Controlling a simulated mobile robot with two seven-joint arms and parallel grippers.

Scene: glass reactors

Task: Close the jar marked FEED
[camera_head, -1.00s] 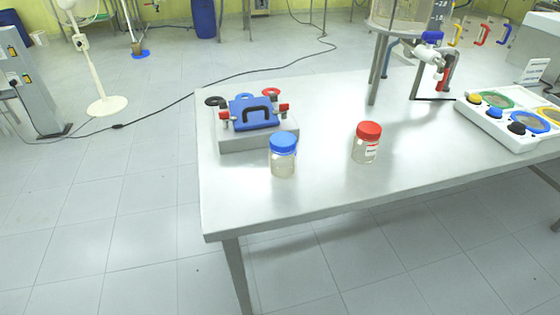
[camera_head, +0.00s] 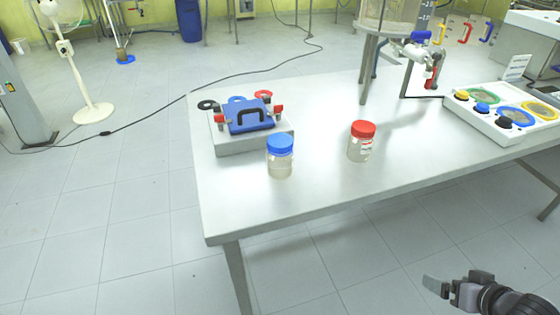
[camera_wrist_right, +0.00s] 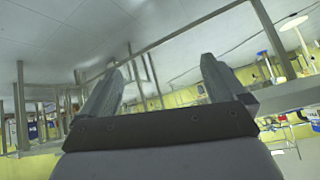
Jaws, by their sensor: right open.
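A clear jar with a blue lid (camera_head: 280,157) stands upright on the steel table near its front left. A clear jar with a red lid (camera_head: 362,141) stands upright to its right and has a small label. I cannot read which jar is marked FEED. Both lids sit on top of their jars; I cannot tell how tight they are. My right gripper (camera_head: 437,287) is at the lower right, out in front of the table and apart from both jars. In the right wrist view its two fingers (camera_wrist_right: 160,75) are spread with nothing between them. My left gripper is out of view.
The steel table (camera_head: 330,190) has bare room in front of and between the jars. A grey block with a blue handled piece (camera_head: 250,117) stands behind the blue-lidded jar. A white tray with coloured rings (camera_head: 500,118) lies at the right. A reactor stand (camera_head: 365,70) rises behind.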

